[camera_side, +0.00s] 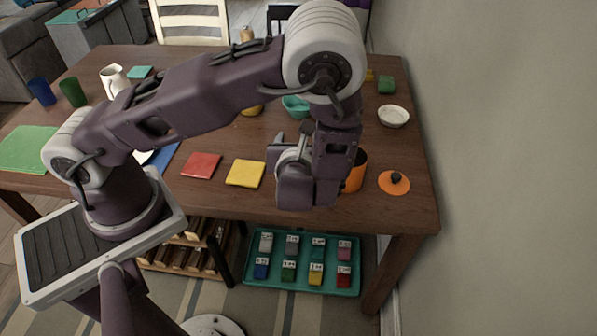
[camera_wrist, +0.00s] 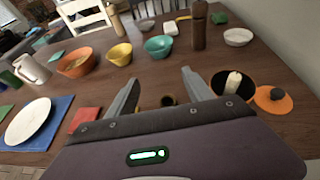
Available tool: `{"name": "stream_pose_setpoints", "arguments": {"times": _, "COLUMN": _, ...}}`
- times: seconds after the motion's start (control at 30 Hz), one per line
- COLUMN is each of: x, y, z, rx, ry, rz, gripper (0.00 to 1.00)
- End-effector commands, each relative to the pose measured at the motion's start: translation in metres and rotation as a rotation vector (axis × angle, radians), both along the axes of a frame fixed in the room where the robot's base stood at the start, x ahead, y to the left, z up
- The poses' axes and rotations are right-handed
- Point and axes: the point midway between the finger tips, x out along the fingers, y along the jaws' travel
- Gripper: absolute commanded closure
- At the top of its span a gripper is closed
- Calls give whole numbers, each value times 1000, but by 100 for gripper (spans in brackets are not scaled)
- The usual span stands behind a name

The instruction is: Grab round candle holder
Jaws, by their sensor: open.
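My gripper (camera_wrist: 160,77) is open in the wrist view, its two grey fingers spread over the brown table. A small dark round piece with a brownish top (camera_wrist: 168,100), which may be the round candle holder, shows low between the fingers, near the gripper body. Its lower part is hidden by the gripper, and nothing is held. In the side view my gripper (camera_side: 292,137) is above the table's front half, and the candle holder cannot be made out behind my wrist.
An orange pot (camera_side: 358,172) stands right beside my gripper, with its orange lid (camera_side: 394,183) farther right. A tall brown mill (camera_wrist: 199,28) stands beyond the fingers. Bowls, including a teal one (camera_wrist: 158,47), sit farther back. Red (camera_side: 201,165) and yellow (camera_side: 245,173) squares lie left.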

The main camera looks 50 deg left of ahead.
Motion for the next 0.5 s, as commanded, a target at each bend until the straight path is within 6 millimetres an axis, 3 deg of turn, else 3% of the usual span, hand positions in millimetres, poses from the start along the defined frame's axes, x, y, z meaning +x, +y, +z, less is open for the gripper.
{"name": "stream_pose_setpoints", "arguments": {"times": 0.03, "x": -1, "y": 1, "z": -32, "rx": 9, "ry": 9, "rz": -2, "gripper": 40}}
{"name": "stream_pose_setpoints", "arguments": {"times": 0.1, "x": 0, "y": 1, "z": -66, "rx": 4, "ry": 3, "rz": 1, "gripper": 40}}
{"name": "stream_pose_setpoints", "arguments": {"times": 0.2, "x": 0, "y": 0, "z": -95, "rx": 0, "ry": -1, "rz": 3, "gripper": 40}}
{"name": "stream_pose_setpoints", "arguments": {"times": 0.33, "x": 4, "y": 5, "z": -108, "rx": -1, "ry": -4, "rz": 4, "gripper": 40}}
{"name": "stream_pose_setpoints", "arguments": {"times": 0.5, "x": 19, "y": 25, "z": -116, "rx": -1, "ry": -4, "rz": 7, "gripper": 40}}
